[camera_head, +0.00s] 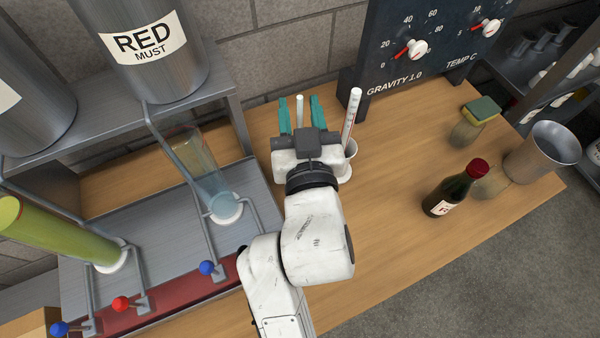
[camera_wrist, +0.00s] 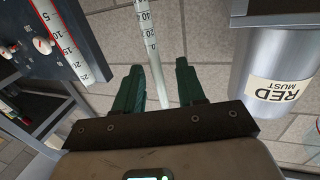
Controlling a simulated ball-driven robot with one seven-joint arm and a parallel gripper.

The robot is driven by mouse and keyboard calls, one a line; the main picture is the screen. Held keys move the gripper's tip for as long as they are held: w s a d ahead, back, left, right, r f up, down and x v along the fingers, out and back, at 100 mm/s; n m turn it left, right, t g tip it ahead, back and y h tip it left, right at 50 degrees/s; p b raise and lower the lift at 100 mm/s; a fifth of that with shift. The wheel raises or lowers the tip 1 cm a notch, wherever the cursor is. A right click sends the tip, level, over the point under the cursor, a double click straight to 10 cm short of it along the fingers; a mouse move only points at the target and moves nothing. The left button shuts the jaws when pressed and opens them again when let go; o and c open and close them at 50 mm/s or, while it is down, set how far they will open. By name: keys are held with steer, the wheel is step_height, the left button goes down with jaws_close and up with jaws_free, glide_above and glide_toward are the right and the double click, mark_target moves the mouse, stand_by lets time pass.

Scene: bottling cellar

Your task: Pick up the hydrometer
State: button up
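A slim pale rod (camera_head: 299,108), which looks like a hydrometer stem, stands between the two teal fingers of my gripper (camera_head: 300,101). In the wrist view a white rod with a printed scale (camera_wrist: 149,45) runs between the fingers (camera_wrist: 158,68), with a gap on both sides. My gripper is open and I see no contact. A second white rod with red marks (camera_head: 351,113) leans in a white holder (camera_head: 351,151) just right of my gripper. I cannot tell for sure which rod is the hydrometer. My wrist hides the lower end of the first rod.
The gauge board (camera_head: 415,45) stands behind, right of the rods. A steel tank (camera_head: 145,75) and tilted glass tube (camera_head: 190,160) are left. The wooden bench (camera_head: 400,140) between is clear.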

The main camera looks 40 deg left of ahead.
steer(key=shift+x, duration=1.05)
jaws_close()
